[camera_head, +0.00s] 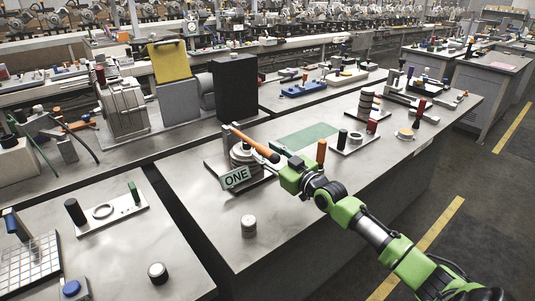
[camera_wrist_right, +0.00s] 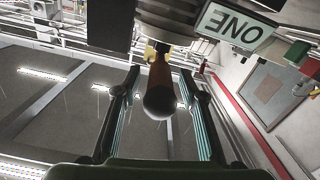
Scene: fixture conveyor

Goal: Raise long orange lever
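The long orange lever (camera_head: 256,145) slants from a round grey fixture (camera_head: 243,160) with a "ONE" sign (camera_head: 236,178), its outer end lower and to the right. My right gripper (camera_head: 281,163), on a green arm, is at that outer end. In the right wrist view the lever's rounded dark end (camera_wrist_right: 160,101) lies between the two fingers of my right gripper (camera_wrist_right: 160,76). The fingers are open, with gaps on both sides of the lever. The sign appears upside down there (camera_wrist_right: 235,27). My left gripper is in no view.
A short upright orange cylinder (camera_head: 321,151) stands just right of my gripper, near a green mat (camera_head: 303,138). A small grey cylinder (camera_head: 249,226) stands at the front of the bench. A black box (camera_head: 235,88) stands behind. The bench front left of my arm is mostly clear.

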